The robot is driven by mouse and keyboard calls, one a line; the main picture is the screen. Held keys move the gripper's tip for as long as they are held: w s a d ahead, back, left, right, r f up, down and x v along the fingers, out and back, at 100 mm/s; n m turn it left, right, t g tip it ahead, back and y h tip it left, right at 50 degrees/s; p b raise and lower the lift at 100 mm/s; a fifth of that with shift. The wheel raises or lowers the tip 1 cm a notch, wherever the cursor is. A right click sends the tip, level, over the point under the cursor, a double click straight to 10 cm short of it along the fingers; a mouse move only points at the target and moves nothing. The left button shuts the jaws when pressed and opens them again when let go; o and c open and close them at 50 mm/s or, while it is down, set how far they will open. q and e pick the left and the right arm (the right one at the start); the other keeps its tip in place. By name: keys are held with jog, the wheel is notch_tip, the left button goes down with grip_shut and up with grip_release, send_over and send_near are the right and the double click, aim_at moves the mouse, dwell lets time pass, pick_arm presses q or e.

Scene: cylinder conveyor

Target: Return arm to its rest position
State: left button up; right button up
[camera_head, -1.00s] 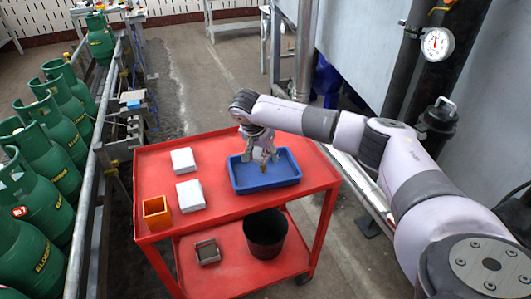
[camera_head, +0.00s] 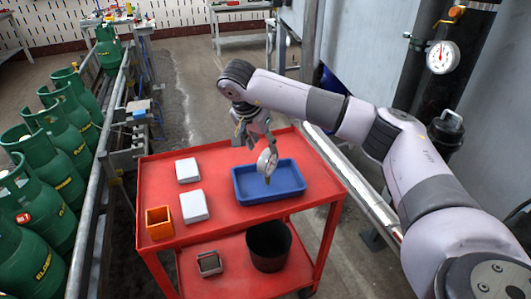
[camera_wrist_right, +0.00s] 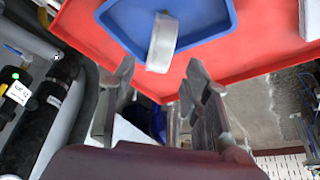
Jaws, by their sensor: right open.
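My right gripper (camera_head: 262,136) is above the back edge of the blue tray (camera_head: 300,188) on the red cart. In the right wrist view its two fingers (camera_wrist_right: 160,72) are spread apart. A round pale gauge (camera_head: 267,160) with a brass stem shows just below the fingers, over the tray. In the right wrist view the gauge (camera_wrist_right: 162,42) shows edge-on beyond the fingertips, with a gap on both sides. I cannot tell whether it rests on the tray. My left gripper is not in view.
The red cart (camera_head: 225,222) also carries two white boxes (camera_head: 187,170) (camera_head: 194,206) and an orange bin (camera_head: 159,222). Its lower shelf holds a black bucket (camera_head: 268,247). Green gas cylinders (camera_head: 52,165) line the left. A wall gauge (camera_head: 442,57) and dark pipes stand at right.

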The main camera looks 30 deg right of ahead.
jog(key=shift+s+a+r, duration=0.1)
jog(key=shift+a+r, duration=0.05)
jog(key=shift+r, duration=0.3)
jog(key=shift+f, duration=0.1)
